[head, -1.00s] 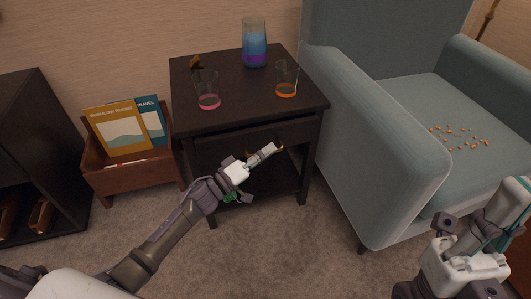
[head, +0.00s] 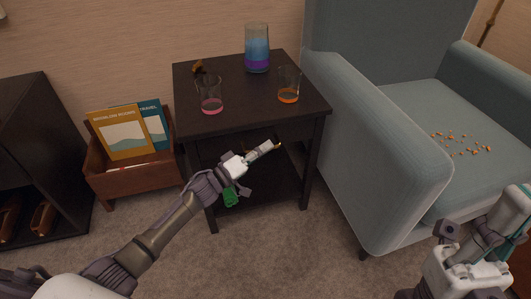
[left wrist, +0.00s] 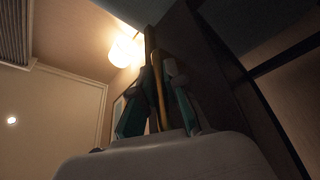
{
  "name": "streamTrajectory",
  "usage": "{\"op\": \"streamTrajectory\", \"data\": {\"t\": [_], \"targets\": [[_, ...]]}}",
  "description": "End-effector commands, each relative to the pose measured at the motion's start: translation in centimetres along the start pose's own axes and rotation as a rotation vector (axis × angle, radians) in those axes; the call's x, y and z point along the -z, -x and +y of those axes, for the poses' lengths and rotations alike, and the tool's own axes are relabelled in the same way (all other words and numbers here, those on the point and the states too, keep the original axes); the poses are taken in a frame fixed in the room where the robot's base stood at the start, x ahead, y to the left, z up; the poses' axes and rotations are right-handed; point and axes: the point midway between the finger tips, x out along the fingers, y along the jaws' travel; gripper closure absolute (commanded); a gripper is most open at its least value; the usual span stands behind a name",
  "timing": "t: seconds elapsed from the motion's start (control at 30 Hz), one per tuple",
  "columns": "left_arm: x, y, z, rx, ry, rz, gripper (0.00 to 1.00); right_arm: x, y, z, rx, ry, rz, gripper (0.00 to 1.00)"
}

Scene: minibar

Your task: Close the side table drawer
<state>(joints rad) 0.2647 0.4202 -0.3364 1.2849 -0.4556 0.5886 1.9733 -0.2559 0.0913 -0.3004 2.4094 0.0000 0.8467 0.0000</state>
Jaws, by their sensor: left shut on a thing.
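The dark side table (head: 235,115) stands in the middle of the head view, its drawer front (head: 218,147) just under the top. The drawer looks flush or nearly so with the table; any thin gap is hard to see. My left gripper (head: 266,148) is at the drawer front, shut on the brass-coloured drawer handle (head: 278,146). In the left wrist view the handle (left wrist: 158,90) shows as a tan bar between the teal-padded fingers. My right arm is at the lower right, away from the table; its gripper (head: 515,205) shows only partly, and its jaw state is unclear.
Two glasses (head: 210,105) (head: 288,95) and a blue-purple vase (head: 257,50) stand on the tabletop. A grey-blue armchair (head: 375,150) is close on the right. A wooden magazine box (head: 135,183) is on the left. Carpet (head: 270,250) is clear in front.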

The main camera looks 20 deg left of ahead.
Motion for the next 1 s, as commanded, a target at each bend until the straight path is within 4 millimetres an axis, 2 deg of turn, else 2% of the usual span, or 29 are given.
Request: {"op": "streamTrajectory", "data": {"t": [0.17, 0.2, 0.33, 0.63, 0.73, 0.87, 1.0], "targets": [[0.6, 0.0, -0.1, 0.008, -0.004, 0.011, 1.00, 0.0, 0.2, 0.0, -0.002, 0.000, -0.006, 1.00], [0.6, 0.0, -0.1, 0.008, -0.004, 0.012, 0.85, 0.0, 0.2, 0.0, -0.002, 0.000, -0.007, 1.00], [0.6, 0.0, -0.1, 0.007, -0.004, 0.010, 0.63, -0.1, 0.2, 0.0, -0.002, 0.000, -0.007, 1.00], [0.4, 0.1, -0.1, 0.005, -0.003, 0.008, 0.63, -0.1, -0.1, 0.1, -0.001, 0.002, 0.003, 1.00], [0.4, 0.8, -0.2, 0.007, -0.002, 0.007, 0.63, -0.1, 0.0, 0.1, -0.001, 0.002, 0.002, 1.00], [0.3, 2.9, -0.2, 0.010, -0.002, 0.006, 0.63, -0.1, 0.0, 0.0, -0.001, 0.001, 0.001, 1.00], [0.3, 5.9, -0.2, 0.010, -0.003, 0.005, 0.63, 0.0, 0.0, 0.0, 0.000, 0.001, 0.000, 1.00]]}}
